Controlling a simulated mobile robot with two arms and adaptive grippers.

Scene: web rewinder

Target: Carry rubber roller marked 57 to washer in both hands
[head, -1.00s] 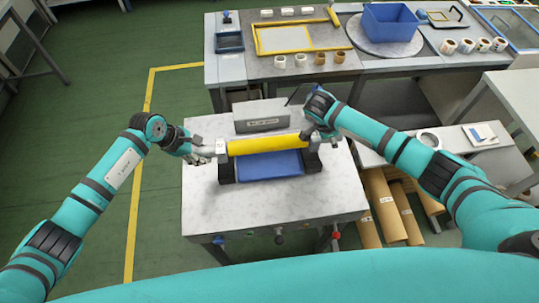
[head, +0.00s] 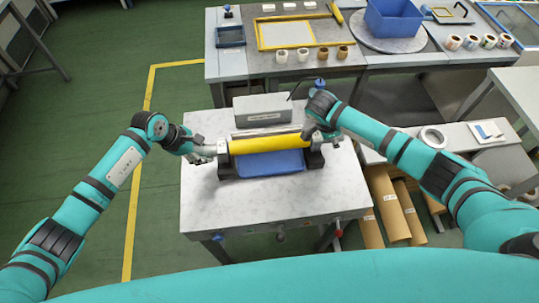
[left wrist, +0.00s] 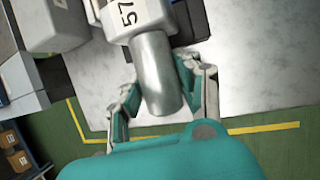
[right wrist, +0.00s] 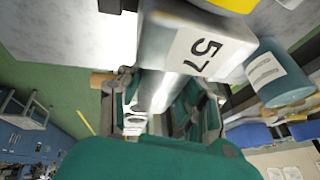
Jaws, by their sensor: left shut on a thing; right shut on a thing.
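The yellow rubber roller (head: 265,144) lies level across a stand with black end supports (head: 315,158) and a blue tray (head: 268,163). I cannot tell whether it rests on the supports. Its pale end block marked 57 shows in the left wrist view (left wrist: 135,14) and the right wrist view (right wrist: 195,45). My left gripper (head: 207,152) is shut on the roller's left metal shaft end (left wrist: 157,75). My right gripper (head: 322,134) is shut on the right shaft end (right wrist: 158,88), partly hidden by the wrist in the head view. No washer is clearly identifiable.
A grey labelled box (head: 263,109) stands behind the roller on the pale worktable (head: 245,205). A back bench holds a blue crate (head: 393,17) and several small rolls. Green floor is free at the left.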

